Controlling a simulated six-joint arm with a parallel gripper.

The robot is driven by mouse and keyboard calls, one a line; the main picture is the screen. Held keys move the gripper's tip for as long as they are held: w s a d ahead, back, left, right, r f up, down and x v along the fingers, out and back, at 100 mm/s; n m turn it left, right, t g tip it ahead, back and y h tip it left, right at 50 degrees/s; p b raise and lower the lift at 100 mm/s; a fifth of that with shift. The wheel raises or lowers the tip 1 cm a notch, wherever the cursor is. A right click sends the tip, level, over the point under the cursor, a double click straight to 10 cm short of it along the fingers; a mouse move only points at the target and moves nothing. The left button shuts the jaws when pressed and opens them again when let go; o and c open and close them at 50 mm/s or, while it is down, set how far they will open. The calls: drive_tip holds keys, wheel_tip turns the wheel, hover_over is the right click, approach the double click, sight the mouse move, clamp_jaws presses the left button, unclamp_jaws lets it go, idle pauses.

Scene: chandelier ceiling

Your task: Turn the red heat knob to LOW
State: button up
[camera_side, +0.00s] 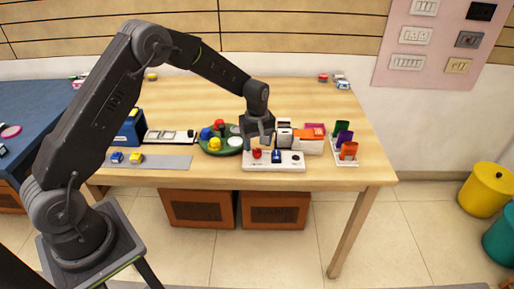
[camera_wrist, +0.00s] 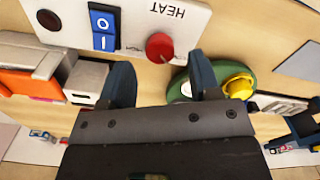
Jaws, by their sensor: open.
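The red heat knob (camera_side: 257,153) sits on the left part of a white panel (camera_side: 290,165) near the table's front edge. In the wrist view the red knob (camera_wrist: 160,46) shows beside the upside-down word HEAT, with a blue rocker switch (camera_wrist: 104,27) and a dark round button (camera_wrist: 48,19) on the same panel. My gripper (camera_side: 259,143) is above and just behind the knob. In the wrist view its two blue-grey fingers (camera_wrist: 162,78) are apart, with the knob beyond their tips and nothing between them. The LOW mark cannot be made out.
A green round tray (camera_side: 208,148) with coloured pieces stands left of the panel. White and orange boxes (camera_side: 308,146) stand close behind it. A rack (camera_side: 344,160) with coloured cards is at the right. A grey mat (camera_side: 172,162) lies at the left. The table's right rear is mostly clear.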

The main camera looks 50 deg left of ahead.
sight(257, 151)
wheel_tip(257, 151, up, 11)
idle(0.3)
drive_tip(key=shift+r, duration=0.15)
drive_tip(key=s+d+r+m+t, duration=0.35)
drive_tip(key=s+r+m, duration=0.35)
drive_tip(key=s+r, duration=0.7)
drive_tip(key=s+d+f+m+t, duration=0.1)
drive_tip(key=s+m, duration=0.2)
drive_tip(key=s, duration=0.5)
drive_tip(key=s+d+m+t, duration=0.1)
drive_tip(key=s+d+m, duration=0.1)
drive_tip(key=s, duration=0.6)
drive_tip(key=shift+s+d+f+m, duration=0.15)
drive_tip(key=shift+s+f+m, duration=0.25)
drive_tip(key=shift+m, duration=0.4)
drive_tip(key=shift+c, duration=0.5)
